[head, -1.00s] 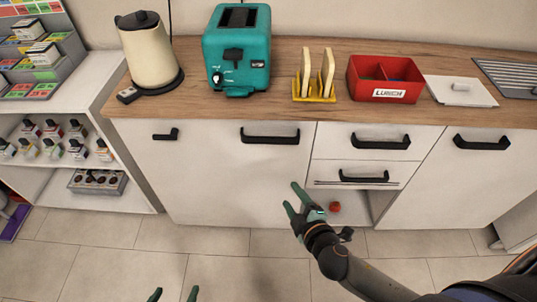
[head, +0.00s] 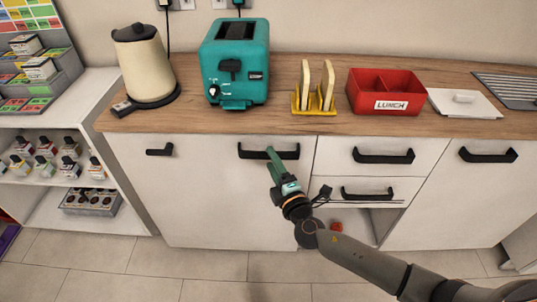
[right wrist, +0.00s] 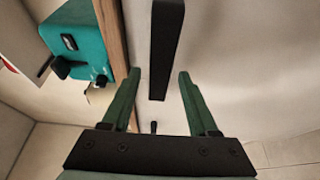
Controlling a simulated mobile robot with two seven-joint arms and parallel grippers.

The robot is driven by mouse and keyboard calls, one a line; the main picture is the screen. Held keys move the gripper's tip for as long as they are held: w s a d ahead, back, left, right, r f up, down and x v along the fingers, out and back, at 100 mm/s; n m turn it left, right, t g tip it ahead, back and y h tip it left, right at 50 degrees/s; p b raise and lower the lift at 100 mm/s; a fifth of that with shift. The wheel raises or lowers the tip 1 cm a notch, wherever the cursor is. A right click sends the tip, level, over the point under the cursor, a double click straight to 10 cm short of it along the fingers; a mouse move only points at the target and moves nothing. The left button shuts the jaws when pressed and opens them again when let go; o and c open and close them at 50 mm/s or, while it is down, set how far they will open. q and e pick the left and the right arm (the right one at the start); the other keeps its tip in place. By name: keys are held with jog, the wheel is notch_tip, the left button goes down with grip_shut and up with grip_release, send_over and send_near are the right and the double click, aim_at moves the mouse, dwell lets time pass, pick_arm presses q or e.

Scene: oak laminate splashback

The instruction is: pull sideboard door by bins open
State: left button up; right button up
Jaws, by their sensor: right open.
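The white sideboard door (head: 215,200) below the kettle and toaster is shut. It has a long black bar handle (head: 268,151) near its upper right corner. My right gripper (head: 270,154) is open at this handle. In the right wrist view the handle (right wrist: 166,45) runs between the lines of the two green fingers (right wrist: 160,75), with its near end close to the fingertips; I cannot tell if they touch. Another white door (head: 450,200) at the right, with its own black handle (head: 488,155), is also shut. My left gripper is out of view.
Two drawers (head: 380,172) with black handles sit over an open niche right of the door. The counter holds a kettle (head: 146,65), teal toaster (head: 235,62), toast rack (head: 314,90) and red lunch box (head: 386,92). White shelves (head: 110,205) stand at left. The floor (head: 215,268) in front is clear.

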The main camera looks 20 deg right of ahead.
aim_at(268, 158)
jog(key=shift+w+a, duration=0.1)
jog(key=shift+w, duration=1.55)
grip_shut()
